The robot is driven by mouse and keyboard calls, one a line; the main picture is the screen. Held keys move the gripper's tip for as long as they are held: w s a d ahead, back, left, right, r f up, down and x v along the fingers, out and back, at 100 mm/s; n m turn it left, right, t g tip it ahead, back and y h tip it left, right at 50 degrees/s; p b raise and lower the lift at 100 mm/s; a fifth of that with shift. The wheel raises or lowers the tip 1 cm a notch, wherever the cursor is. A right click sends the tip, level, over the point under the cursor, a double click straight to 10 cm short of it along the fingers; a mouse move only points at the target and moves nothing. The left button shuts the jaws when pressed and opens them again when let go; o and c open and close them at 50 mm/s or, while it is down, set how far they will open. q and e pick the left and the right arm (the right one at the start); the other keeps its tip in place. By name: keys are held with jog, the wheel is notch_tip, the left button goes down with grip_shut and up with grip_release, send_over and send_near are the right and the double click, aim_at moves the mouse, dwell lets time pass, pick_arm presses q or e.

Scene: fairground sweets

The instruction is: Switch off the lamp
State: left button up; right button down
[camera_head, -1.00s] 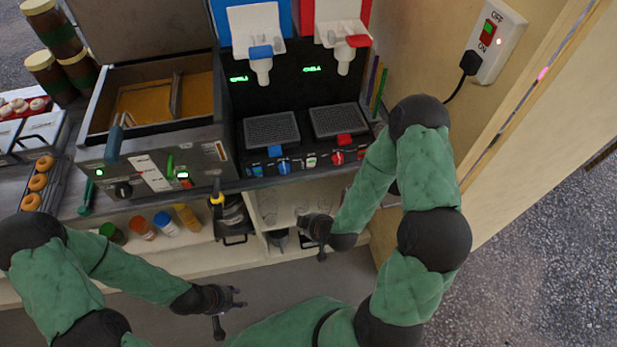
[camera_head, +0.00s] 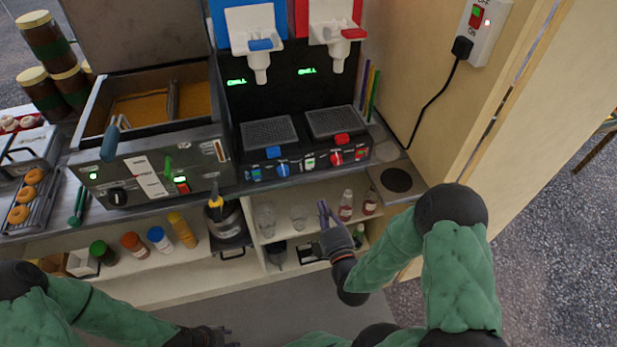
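A white wall switch box (camera_head: 487,40) is at the upper right on the wooden side panel. It has a red and green rocker (camera_head: 476,16), OFF and ON labels and a small lit indicator. A black plug (camera_head: 462,47) sits in its lower end. I cannot make out a separate lamp. My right gripper (camera_head: 330,213) is low in front of the shelf under the counter, well below and left of the switch box. Its fingers look apart and empty. My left gripper (camera_head: 222,337) is at the bottom edge, partly cut off, so its fingers are unclear.
Bottles and glasses (camera_head: 265,218) stand on the shelf below. The panel between the dispenser and the switch box is clear apart from the cord.

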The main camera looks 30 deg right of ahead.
aim_at(309, 161)
jog(key=shift+s+r+n+t+h, duration=0.3)
jog(key=shift+s+r+n+h, duration=0.1)
jog(key=shift+s+n, duration=0.15)
jog(key=b+x, duration=0.3)
jog(key=x, duration=1.1)
jog(key=shift+w+r+p, duration=0.25)
jog(key=shift+w+p, duration=0.05)
jog(key=shift+p, duration=0.2)
jog(key=shift+f, duration=0.15)
